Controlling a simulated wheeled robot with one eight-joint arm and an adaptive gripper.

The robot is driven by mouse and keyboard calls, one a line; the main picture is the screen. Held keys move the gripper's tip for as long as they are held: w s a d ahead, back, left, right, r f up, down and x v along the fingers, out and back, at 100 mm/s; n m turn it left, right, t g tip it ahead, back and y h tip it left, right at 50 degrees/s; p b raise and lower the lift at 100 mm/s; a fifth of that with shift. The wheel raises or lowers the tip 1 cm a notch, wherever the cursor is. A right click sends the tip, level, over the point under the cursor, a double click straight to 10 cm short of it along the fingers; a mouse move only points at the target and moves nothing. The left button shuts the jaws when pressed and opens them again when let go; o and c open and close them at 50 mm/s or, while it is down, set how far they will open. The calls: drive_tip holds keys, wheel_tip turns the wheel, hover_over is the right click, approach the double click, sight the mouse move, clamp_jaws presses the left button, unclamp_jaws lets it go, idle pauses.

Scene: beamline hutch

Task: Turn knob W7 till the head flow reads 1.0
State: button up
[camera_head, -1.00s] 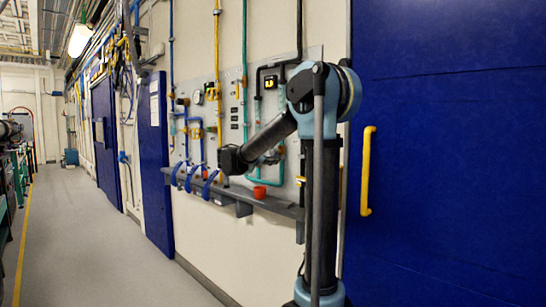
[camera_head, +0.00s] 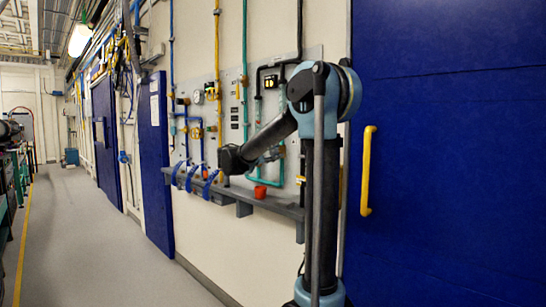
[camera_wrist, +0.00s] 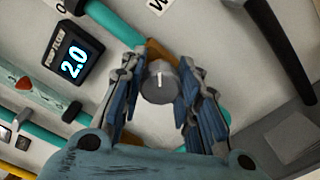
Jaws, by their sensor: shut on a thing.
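In the wrist view, a round grey knob (camera_wrist: 158,84) with a white pointer mark sits between the blue fingers of my gripper (camera_wrist: 161,68). The gripper is shut on the knob. The white label above the knob is cut off at the edge and shows only a "W". To the left, a black flow display (camera_wrist: 73,60) reads 2.0 in cyan digits; its small caption is hard to read. In the head view, my arm reaches left to the wall panel (camera_head: 235,115), and its wrist hides the knob and fingertips.
A grey shelf (camera_head: 285,209) runs below the panel, with a red cup (camera_head: 260,192) and blue curved holders (camera_head: 192,178) on it. Teal pipes (camera_wrist: 115,22) pass close to the gripper. A blue door with a yellow handle (camera_head: 366,170) is right.

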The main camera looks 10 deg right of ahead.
drive_tip(key=o, duration=1.1)
drive_tip(key=shift+s, duration=0.1)
drive_tip(key=v, duration=1.2)
drive_tip(key=shift+f, duration=0.1)
drive_tip(key=shift+d, duration=0.1)
